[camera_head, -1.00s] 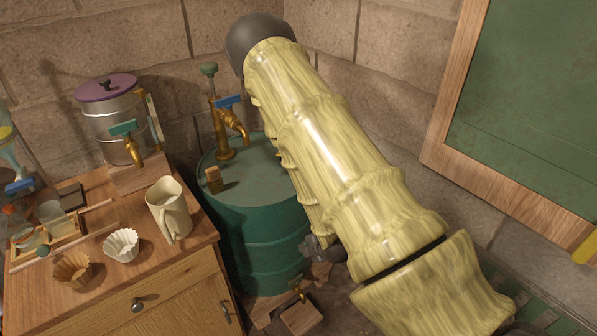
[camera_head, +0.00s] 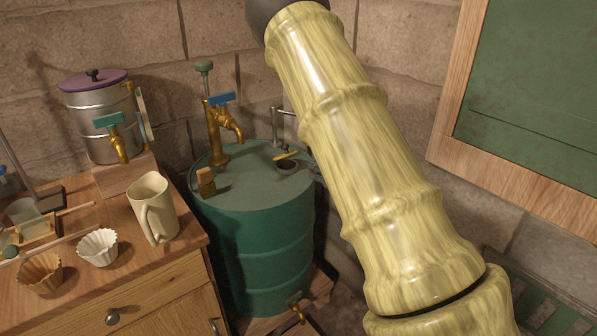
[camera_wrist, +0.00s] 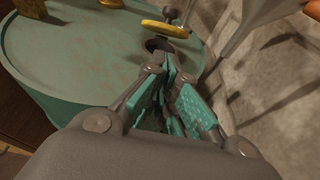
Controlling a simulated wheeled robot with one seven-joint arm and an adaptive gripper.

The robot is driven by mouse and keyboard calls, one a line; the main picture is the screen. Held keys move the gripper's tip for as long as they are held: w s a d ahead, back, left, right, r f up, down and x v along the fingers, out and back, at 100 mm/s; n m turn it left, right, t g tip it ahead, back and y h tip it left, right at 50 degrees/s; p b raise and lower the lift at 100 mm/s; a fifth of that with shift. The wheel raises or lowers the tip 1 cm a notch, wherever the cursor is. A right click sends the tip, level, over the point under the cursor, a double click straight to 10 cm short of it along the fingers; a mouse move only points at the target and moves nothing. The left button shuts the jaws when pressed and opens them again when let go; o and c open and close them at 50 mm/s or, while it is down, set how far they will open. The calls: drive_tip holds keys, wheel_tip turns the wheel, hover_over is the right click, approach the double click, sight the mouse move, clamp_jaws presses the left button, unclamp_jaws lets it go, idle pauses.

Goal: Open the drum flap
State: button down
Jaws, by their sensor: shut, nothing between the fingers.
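In the wrist view the yellow piece (camera_wrist: 166,28) lies beyond the dark opening (camera_wrist: 158,46). I cannot tell whether the yellow piece is the flap itself or its handle. My gripper (camera_wrist: 171,66) is shut and empty, its teal-padded fingers pointing toward the opening. Whether the fingertips touch the rim is unclear. My arm hides the gripper in the head view.
A brass tap with a blue handle (camera_head: 221,98) and a small wooden block (camera_head: 206,182) stand on the drum top. A grey pipe (camera_head: 278,125) rises behind. The cabinet (camera_head: 160,285) bears a jug (camera_head: 152,210). Stone walls stand close behind.

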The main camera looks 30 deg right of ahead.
drive_tip(key=x, duration=1)
drive_tip(key=shift+p, duration=0.35)
drive_tip(key=shift+w+r, duration=0.1)
drive_tip(key=shift+r, duration=0.15)
drive_tip(key=shift+r+g+p, duration=0.15)
drive_tip(key=shift+g+p, duration=0.15)
drive_tip(key=shift+p, duration=0.2)
